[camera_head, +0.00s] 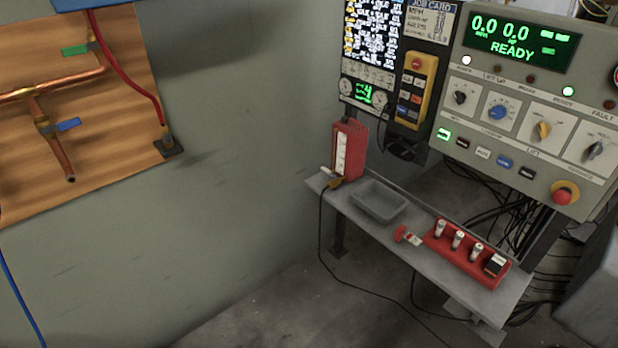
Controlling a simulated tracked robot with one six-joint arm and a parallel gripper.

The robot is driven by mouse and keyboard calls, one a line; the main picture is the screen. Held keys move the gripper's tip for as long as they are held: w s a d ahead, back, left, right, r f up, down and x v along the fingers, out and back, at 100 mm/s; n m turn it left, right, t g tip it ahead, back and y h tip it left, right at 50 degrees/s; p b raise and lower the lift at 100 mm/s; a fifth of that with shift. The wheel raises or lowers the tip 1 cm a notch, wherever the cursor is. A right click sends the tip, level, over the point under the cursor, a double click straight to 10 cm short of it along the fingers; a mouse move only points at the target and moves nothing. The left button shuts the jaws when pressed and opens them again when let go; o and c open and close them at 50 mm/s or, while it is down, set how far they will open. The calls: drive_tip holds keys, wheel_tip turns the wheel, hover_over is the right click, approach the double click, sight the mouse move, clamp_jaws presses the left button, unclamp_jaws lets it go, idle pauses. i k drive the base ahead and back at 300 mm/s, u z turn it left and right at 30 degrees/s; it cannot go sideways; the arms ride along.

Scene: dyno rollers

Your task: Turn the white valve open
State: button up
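I see no white valve in this view. A wooden board (110,130) on the wall at the upper left carries copper pipes (52,92). The board runs out of the picture at the left and top, so part of the pipework is hidden. My gripper is not in view.
A red hose (125,78) drops down the board. A grey shelf (390,233) at right holds a tray (378,203), a red box (348,150) and a red rack (465,255). A control panel (520,95) stands above it. The wall between is clear.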

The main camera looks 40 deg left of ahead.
sight(323, 168)
drive_tip(key=u, duration=0.5)
drive_tip(key=k, duration=1.1)
drive_tip(key=u, duration=1.1)
drive_tip(key=i, duration=0.95)
drive_tip(key=u, duration=0.55)
drive_tip(key=i, duration=1.4)
drive_tip(key=z, duration=0.9)
drive_tip(key=i, duration=0.5)
drive_tip(key=z, duration=0.4)
